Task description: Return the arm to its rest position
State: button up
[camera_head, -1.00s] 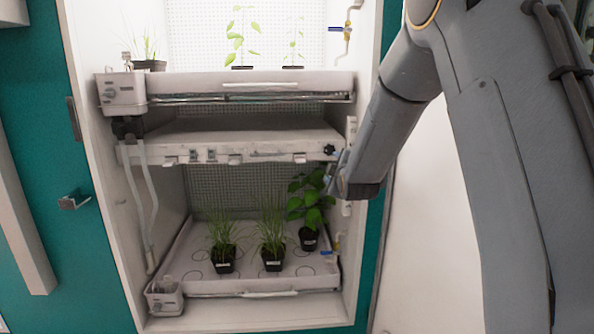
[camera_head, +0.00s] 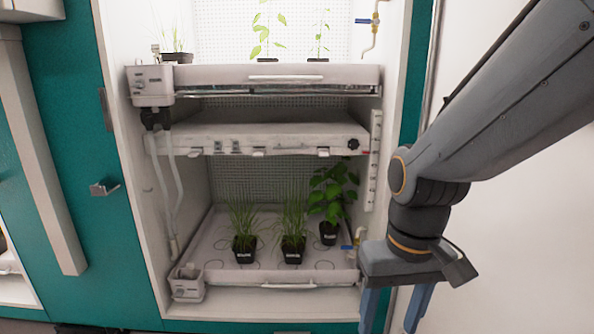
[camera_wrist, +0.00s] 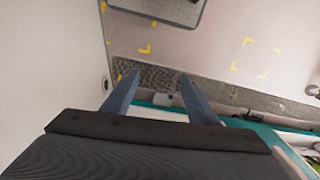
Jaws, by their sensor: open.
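My gripper (camera_head: 395,312) hangs at the right of the head view, in front of the chamber's right side wall and the white wall beside it. Its two blue fingers point down and stand apart, with nothing between them. In the wrist view the open fingers (camera_wrist: 156,88) also show empty, with the floor beyond them. My arm comes in from the upper right and bends down at the wrist.
An open growth chamber has a lower tray (camera_head: 225,268) with two grassy pots (camera_head: 244,245) (camera_head: 292,248) and a leafy pot (camera_head: 329,232). An upper tray (camera_head: 270,76) holds seedlings. Yellow marks (camera_wrist: 255,56) lie on the floor. The white wall (camera_head: 500,240) at right is clear.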

jog(key=s+d+r+m+p, duration=0.1)
jog(key=d+r+p, duration=0.3)
jog(key=p, duration=0.8)
notch_tip(320, 180, up, 2)
jog(key=shift+s+d+r+h, duration=0.2)
jog(key=shift+s+h, duration=0.1)
jog(key=shift+s, duration=0.05)
